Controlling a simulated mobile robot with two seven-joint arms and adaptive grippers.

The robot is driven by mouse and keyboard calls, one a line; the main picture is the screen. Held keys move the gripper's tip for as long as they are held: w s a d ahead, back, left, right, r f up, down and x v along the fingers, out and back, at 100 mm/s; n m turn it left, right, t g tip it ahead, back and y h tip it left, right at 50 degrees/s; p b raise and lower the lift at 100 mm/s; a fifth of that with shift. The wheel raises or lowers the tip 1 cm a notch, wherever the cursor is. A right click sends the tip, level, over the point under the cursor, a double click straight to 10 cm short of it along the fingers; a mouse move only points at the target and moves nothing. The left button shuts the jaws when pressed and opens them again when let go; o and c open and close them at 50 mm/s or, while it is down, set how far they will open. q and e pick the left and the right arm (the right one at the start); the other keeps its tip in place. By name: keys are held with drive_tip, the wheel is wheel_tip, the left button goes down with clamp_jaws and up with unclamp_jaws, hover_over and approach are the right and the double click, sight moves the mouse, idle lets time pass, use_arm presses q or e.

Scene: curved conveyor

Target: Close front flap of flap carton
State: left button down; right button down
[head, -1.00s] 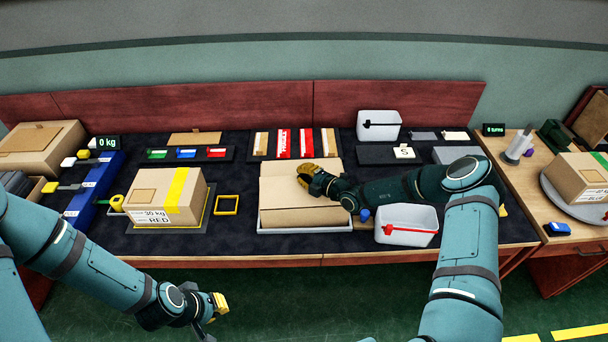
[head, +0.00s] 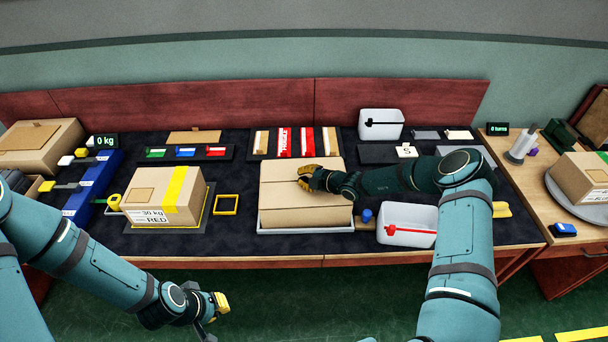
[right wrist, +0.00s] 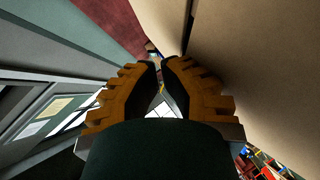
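The flap carton (head: 290,216) is a plain brown box on a white-edged base at the middle of the table. In the head view its top looks covered by a rear panel (head: 281,171) and a front flap (head: 280,196), with a seam between them. My right gripper (head: 303,177) is over the top near that seam, its fingers pointing left; contact is unclear. In the right wrist view its fingertips (right wrist: 160,61) are close together with nothing seen between them, beside a large cardboard surface (right wrist: 255,65). My left gripper (head: 215,312) hangs low in front of the table; its finger gap is unclear.
A taped carton (head: 150,192) stands left of the flap carton, with a yellow-framed square (head: 227,205) between them. A white bin with a red handle (head: 407,222) is close on the right. Striped packs (head: 295,142) lie behind. Dark mat is free in front left.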

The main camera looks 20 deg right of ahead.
drive_tip(key=shift+f+g, duration=0.3)
drive_tip(key=shift+f, duration=0.15)
drive_tip(key=shift+f+m, duration=0.2)
drive_tip(key=shift+m, duration=0.1)
drive_tip(key=shift+r, duration=0.15)
